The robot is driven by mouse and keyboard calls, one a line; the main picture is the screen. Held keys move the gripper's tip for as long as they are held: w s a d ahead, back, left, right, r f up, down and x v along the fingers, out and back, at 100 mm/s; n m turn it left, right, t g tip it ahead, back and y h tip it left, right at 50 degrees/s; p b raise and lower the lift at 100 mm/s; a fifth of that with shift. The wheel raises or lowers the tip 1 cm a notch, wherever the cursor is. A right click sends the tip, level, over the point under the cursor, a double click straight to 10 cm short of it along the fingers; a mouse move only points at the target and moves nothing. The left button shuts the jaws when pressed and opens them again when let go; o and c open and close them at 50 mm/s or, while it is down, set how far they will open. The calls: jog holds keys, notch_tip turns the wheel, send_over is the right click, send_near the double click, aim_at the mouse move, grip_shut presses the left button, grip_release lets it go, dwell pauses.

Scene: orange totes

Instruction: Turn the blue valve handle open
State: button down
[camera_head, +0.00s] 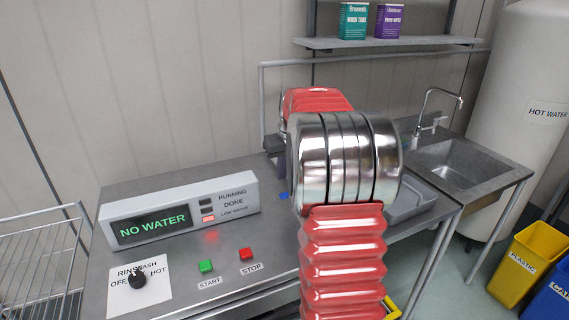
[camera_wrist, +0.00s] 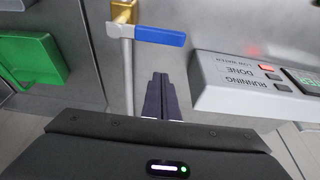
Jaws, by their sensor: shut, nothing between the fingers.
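The blue valve handle (camera_wrist: 160,36) shows in the upper middle of the wrist view. It reaches right from a brass valve (camera_wrist: 124,12) and lies roughly crosswise to the thin pipe (camera_wrist: 127,75). My gripper (camera_wrist: 160,78) is shut and empty, its dark fingers together. The fingertips appear just below the handle in the picture, with a visible gap and no contact. In the head view my red and chrome arm hides the gripper and most of the valve area; only a small blue patch (camera_head: 283,195) shows beside the arm, perhaps the handle.
The control box (camera_head: 180,212) reads "NO WATER" and has a lit red lamp; it also stands right of the fingers in the wrist view (camera_wrist: 255,85). Green (camera_head: 205,266) and red (camera_head: 246,254) buttons sit on the metal counter. A green object (camera_wrist: 30,60) is at left.

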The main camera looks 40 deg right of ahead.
jog(key=shift+s+a+f, duration=0.25)
jog(key=shift+s+f, duration=0.5)
jog(key=shift+s+a+f, duration=0.2)
jog(key=shift+s+f, duration=0.5)
jog(key=shift+f, duration=0.05)
jog(key=shift+w+a, duration=0.1)
jog(key=shift+a, duration=0.05)
